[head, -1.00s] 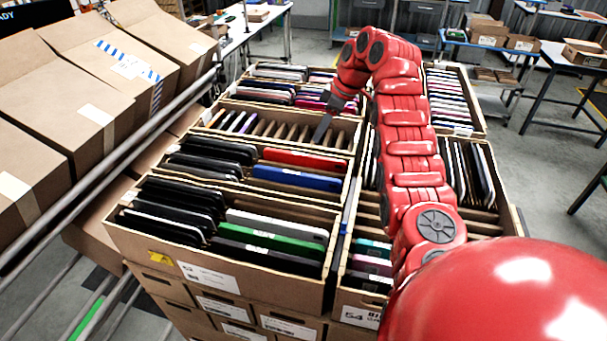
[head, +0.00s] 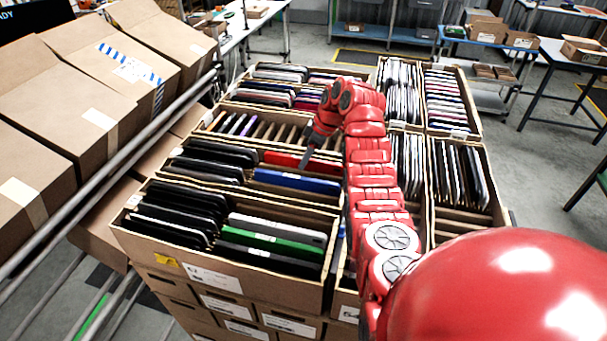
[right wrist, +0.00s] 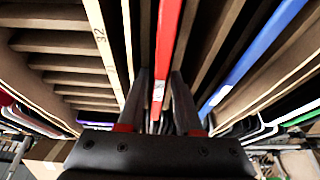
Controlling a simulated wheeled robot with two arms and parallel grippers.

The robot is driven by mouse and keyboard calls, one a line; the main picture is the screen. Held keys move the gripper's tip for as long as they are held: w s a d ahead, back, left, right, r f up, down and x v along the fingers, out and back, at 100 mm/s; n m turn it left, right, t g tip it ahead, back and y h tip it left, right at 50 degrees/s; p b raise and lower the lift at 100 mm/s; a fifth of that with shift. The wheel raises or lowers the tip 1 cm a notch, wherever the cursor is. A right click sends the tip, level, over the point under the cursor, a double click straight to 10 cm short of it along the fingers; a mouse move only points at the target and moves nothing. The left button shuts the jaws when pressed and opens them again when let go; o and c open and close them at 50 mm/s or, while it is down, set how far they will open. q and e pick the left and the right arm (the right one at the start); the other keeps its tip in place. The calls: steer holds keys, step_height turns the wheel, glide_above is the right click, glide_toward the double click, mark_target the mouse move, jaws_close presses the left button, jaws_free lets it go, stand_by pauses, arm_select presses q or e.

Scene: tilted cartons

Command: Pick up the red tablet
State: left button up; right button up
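The red tablet (head: 283,159) stands on edge in a carton in the middle of the left row, just behind a blue tablet (head: 297,181). My right gripper (head: 305,158) is above it, with part of the tablet hidden behind the gripper. In the right wrist view, my right gripper (right wrist: 159,85) is open, with one finger on each side of the line of the red tablet (right wrist: 167,40). I cannot tell how far down the fingertips reach beside it. The blue tablet (right wrist: 255,50) is to the right there. My left gripper is not in view.
Cardboard dividers (right wrist: 70,45) and carton walls stand close around the fingers. Black tablets (head: 205,160) fill the carton's left part. A nearer carton holds a green tablet (head: 268,242). Closed boxes (head: 125,70) lean beyond a metal rail (head: 110,180) at left.

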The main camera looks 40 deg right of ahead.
steer(key=shift+f, duration=0.25)
jaws_close()
steer(key=shift+r, duration=0.15)
